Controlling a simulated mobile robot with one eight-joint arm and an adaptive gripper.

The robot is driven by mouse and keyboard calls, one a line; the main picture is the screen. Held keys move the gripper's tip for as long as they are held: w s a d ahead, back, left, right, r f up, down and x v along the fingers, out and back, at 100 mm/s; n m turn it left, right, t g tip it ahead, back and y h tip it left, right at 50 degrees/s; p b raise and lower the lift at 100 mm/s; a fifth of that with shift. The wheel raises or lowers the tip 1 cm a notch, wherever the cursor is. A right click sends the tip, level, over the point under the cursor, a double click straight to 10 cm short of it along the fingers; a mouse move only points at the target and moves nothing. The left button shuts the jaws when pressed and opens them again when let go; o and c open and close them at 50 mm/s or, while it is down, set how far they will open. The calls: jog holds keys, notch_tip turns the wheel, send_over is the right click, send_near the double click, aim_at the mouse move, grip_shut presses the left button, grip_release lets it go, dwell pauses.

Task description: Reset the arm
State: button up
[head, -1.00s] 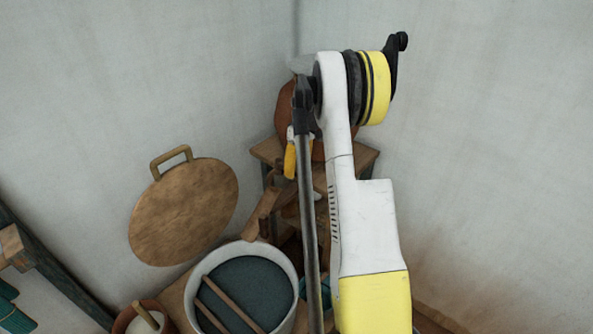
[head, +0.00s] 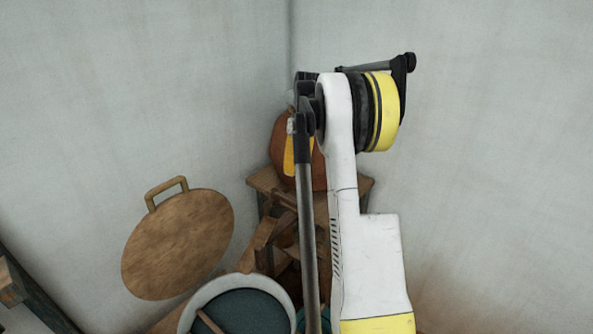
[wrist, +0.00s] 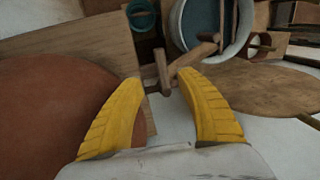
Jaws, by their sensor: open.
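In the wrist view my gripper (wrist: 162,80) has its two yellow fingers spread apart, with nothing held between them. A wooden piece with crossed bars (wrist: 165,68) shows beyond the fingertips; I cannot tell its distance exactly. In the head view the gripper is mostly hidden behind my arm. Only a bit of yellow finger shows in front of a round reddish-brown pot (head: 283,150) on a wooden stand (head: 262,180). The pot also fills the left of the wrist view (wrist: 55,115).
A white-rimmed tub of dark blue liquid (head: 240,305) with a stick stands low in the head view. A round wooden lid (head: 178,243) with a handle leans left of it. A teal cup (wrist: 141,18) shows in the wrist view. Pale walls meet behind the stand.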

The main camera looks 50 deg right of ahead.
dwell(0.3)
jog(key=s+a+r+t+h+b, duration=0.1)
jog(key=s+a+r+t+b, duration=0.15)
jog(key=a, duration=0.95)
jog(key=s+a+r+t+h+b, duration=0.15)
jog(key=a+r, duration=0.25)
jog(key=a, duration=0.8)
jog(key=s+a+f+t+b, duration=0.1)
jog(key=s+a+f, duration=0.3)
jog(key=s+a, duration=0.3)
jog(key=s+a+f+m+t+b, duration=0.1)
jog(key=s+a+f+t+b, duration=0.1)
jog(key=s+a+f, duration=0.2)
jog(key=s+a, duration=0.3)
jog(key=a, duration=0.1)
jog(key=shift+a+f, duration=0.3)
jog(key=shift+a, duration=0.1)
